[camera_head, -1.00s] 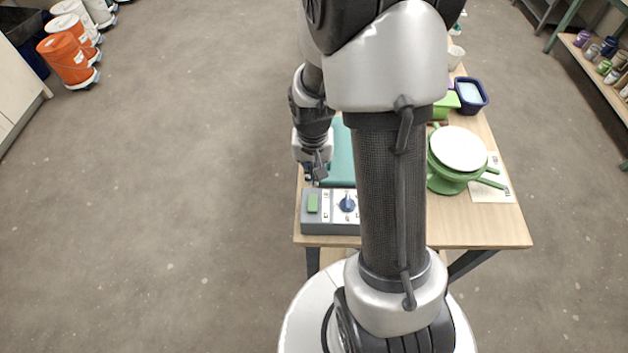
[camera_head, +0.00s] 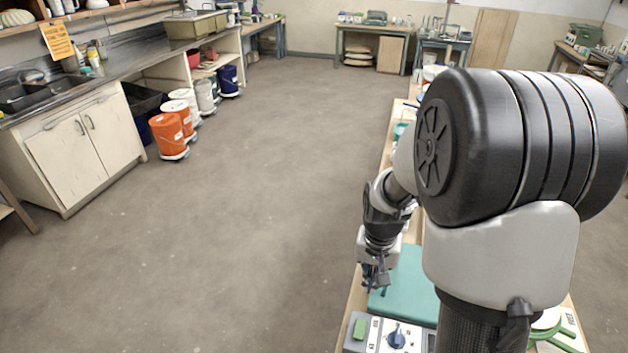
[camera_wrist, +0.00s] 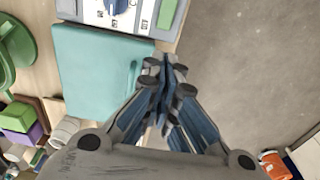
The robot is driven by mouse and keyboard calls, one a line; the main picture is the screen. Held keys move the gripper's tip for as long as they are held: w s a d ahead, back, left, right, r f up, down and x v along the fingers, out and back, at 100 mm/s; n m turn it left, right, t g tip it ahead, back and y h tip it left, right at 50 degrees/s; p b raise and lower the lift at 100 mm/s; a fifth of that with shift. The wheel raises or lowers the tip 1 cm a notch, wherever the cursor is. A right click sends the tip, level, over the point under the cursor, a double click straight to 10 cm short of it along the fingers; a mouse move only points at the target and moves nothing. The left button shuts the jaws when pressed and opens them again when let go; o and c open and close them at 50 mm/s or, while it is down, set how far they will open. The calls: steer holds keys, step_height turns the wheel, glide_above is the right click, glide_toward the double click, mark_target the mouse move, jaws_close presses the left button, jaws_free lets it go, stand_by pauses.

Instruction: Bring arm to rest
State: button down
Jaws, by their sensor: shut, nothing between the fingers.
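My gripper (camera_head: 376,277) hangs pointing down over the left edge of the wooden table (camera_head: 353,301) in the head view. In the wrist view my gripper (camera_wrist: 164,66) has its fingers together, with nothing between them. Below and beside it lies a teal board (camera_wrist: 98,72), which also shows in the head view (camera_head: 408,299). My arm covers much of the table in the head view.
A grey control box (camera_head: 392,335) with a green switch and a blue knob stands at the table's near end. The floor (camera_head: 240,220) left of the table is clear.

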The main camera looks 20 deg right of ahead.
steer(key=s+a+r+n+t+b, duration=0.3)
steer(key=s+a+r+n, duration=0.3)
steer(key=s+a+r, duration=0.6)
steer(key=s+r+t, duration=0.1)
steer(key=s+r, duration=0.2)
steer(key=s, duration=0.1)
steer(key=shift+s+r+n+b, duration=0.15)
steer(key=shift+n+b, duration=0.15)
steer(key=shift+n, duration=0.1)
steer(key=shift+a, duration=0.1)
